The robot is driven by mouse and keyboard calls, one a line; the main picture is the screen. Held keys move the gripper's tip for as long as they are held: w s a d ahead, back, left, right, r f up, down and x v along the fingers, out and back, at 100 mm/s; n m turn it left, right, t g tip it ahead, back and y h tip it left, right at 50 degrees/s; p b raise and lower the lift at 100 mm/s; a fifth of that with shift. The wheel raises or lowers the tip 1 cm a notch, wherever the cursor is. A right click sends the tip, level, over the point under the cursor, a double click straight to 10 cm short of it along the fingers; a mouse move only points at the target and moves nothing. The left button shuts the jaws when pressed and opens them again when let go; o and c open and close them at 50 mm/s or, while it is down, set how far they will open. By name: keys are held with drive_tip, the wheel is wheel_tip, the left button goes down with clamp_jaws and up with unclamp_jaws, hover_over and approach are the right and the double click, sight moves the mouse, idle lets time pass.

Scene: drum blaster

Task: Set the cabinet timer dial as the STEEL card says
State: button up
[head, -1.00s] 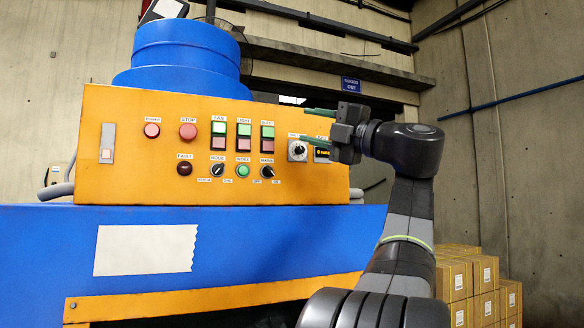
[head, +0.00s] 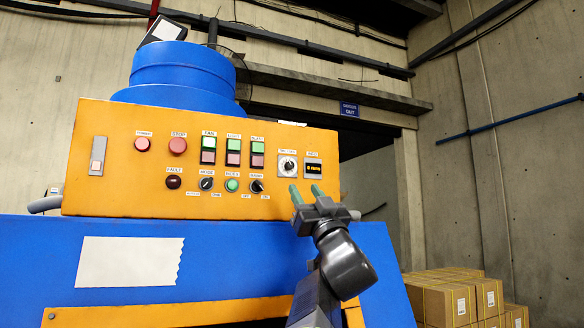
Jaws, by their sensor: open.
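The timer dial (head: 288,166) is a round grey knob on a pale square plate, at the right of the orange control panel (head: 110,190). Its scale marks are too small to read. My gripper (head: 304,191) is open and empty, with two green fingertips pointing up just below and right of the dial, apart from it. The dial is fully in view. A white sheet (head: 130,262) is taped to the blue cabinet front; no writing shows on it. I cannot make out a STEEL card.
A small black display (head: 314,168) sits right of the dial. Button pairs (head: 208,150), lamps and a selector switch (head: 257,187) lie to the left. Stacked cartons (head: 455,298) stand at the lower right. A blue drum (head: 185,70) rises behind the panel.

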sight(292, 167)
drive_tip(key=p+x, duration=0.3)
drive_tip(key=x, duration=0.6)
clamp_jaws()
drive_tip(key=shift+n, duration=0.4)
